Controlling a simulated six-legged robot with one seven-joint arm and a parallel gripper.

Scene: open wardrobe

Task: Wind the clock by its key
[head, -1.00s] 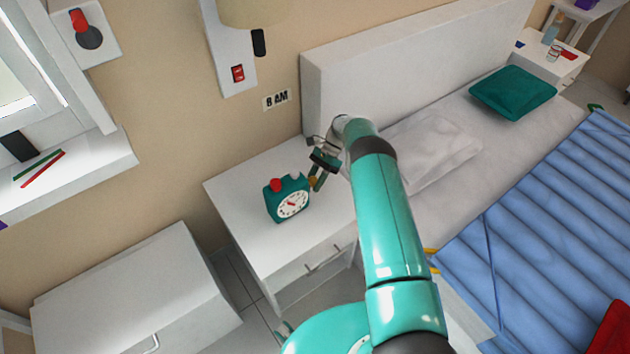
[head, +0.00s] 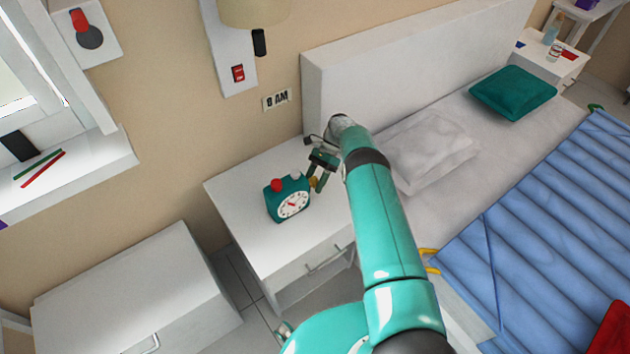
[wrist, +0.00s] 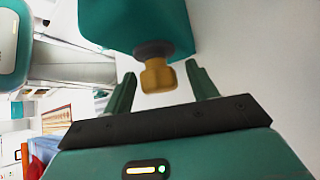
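The teal clock (head: 288,198) stands upright on the white nightstand, with a white dial and a red and a white knob on top. Its yellow key (wrist: 158,76) sticks out of the clock's side on a dark collar in the wrist view. The clock body (wrist: 135,24) fills the top of that view. My gripper (head: 319,180) is beside the clock's right side. In the wrist view my gripper (wrist: 160,82) is open, with one finger on each side of the key and a visible gap to both. The key's far side is hidden.
The white nightstand (head: 238,190) has bare top around the clock. The bed's headboard (head: 400,50) and white pillow (head: 425,150) are to the right, close to my arm.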

